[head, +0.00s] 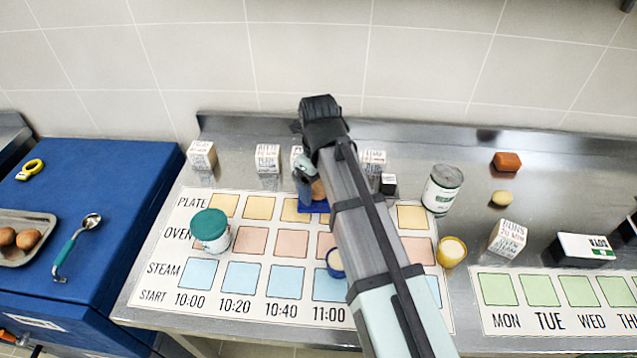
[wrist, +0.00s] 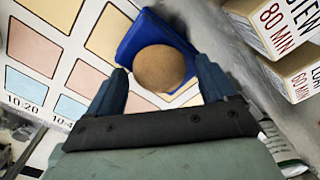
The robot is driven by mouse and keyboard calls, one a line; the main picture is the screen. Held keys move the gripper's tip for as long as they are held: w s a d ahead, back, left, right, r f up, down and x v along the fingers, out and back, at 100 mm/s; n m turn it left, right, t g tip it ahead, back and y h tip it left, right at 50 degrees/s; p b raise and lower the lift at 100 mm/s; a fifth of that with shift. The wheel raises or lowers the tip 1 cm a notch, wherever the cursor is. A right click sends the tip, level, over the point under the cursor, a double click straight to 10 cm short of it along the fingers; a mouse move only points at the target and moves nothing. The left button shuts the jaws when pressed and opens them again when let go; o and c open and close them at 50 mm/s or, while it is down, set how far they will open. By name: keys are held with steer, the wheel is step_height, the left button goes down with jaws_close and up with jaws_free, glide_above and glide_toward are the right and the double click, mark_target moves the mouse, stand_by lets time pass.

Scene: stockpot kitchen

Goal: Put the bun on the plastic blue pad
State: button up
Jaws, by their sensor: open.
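The round brown bun (wrist: 160,70) rests on the blue plastic pad (wrist: 137,34) in the wrist view. In the head view, the bun (head: 318,189) and pad (head: 313,208) show only in part beside my arm, in the PLATE row of the printed board. My gripper (wrist: 161,64) is open, its dark blue fingers on either side of the bun with visible gaps to it. In the head view my arm hides most of the gripper (head: 304,185); whether a finger touches the pad cannot be told.
White printed boxes (head: 267,158) stand behind the board. A green-lidded jar (head: 211,230), a blue-rimmed cup (head: 335,264), a yellow cup (head: 451,251) and a can (head: 442,189) stand around. A tray (head: 22,246) with brown round items and a spoon (head: 75,247) lie left.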

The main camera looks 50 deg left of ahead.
mark_target(318, 185)
steer(key=shift+r, duration=0.1)
step_height(318, 185, up, 12)
stand_by(0.8)
